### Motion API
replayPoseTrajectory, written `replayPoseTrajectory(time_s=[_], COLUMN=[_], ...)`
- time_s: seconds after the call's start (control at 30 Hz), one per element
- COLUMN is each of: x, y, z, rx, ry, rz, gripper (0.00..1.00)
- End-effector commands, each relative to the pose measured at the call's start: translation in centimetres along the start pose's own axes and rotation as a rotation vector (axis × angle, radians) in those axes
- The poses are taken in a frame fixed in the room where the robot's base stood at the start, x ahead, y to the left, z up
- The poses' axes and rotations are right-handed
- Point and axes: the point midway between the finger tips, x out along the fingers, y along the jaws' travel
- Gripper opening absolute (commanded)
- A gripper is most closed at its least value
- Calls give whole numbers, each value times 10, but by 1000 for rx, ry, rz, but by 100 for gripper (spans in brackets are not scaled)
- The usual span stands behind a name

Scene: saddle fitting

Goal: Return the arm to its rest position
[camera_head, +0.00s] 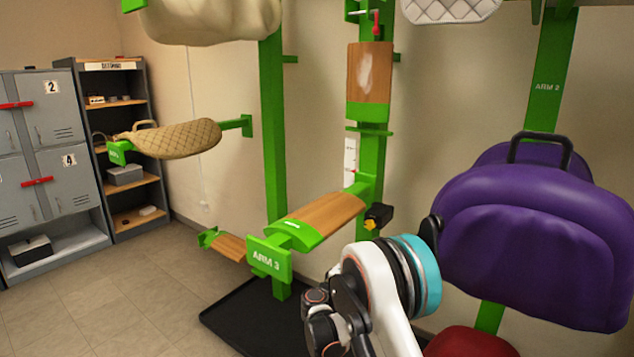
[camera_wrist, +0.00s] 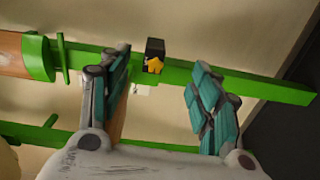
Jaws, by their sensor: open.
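My arm, white with a teal band, reaches up from the bottom middle of the head view, in front of the green rack. My gripper (camera_wrist: 165,100) shows in the wrist view with its two teal-padded fingers spread apart and nothing between them. Beyond the fingertips is a green post (camera_wrist: 205,80) with a small black and yellow block (camera_wrist: 154,56) on it. That black and yellow block (camera_head: 378,216) also shows in the head view, beside the wooden-topped ARM 3 (camera_head: 318,218). The gripper's fingers cannot be made out in the head view.
A purple saddle (camera_head: 535,235) hangs close on the right. A tan quilted pad (camera_head: 178,139) lies on a green arm at left. Grey lockers (camera_head: 48,140) and a shelf unit (camera_head: 125,150) stand at the far left. A black mat (camera_head: 245,325) lies under the rack. The left floor is clear.

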Motion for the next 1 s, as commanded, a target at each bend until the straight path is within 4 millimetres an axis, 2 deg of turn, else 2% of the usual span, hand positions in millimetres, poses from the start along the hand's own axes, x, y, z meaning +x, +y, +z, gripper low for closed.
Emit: replayPoseTrajectory(time_s=[0.27, 0.57, 0.77, 1.0], x=[2, 1, -12, -44], y=[22, 62, 103, 144], z=[13, 40, 78, 129], rx=[38, 111, 201, 323], ry=[-16, -44, -77, -116], rz=[-52, -148, -260, -402], gripper=[57, 57, 57, 57])
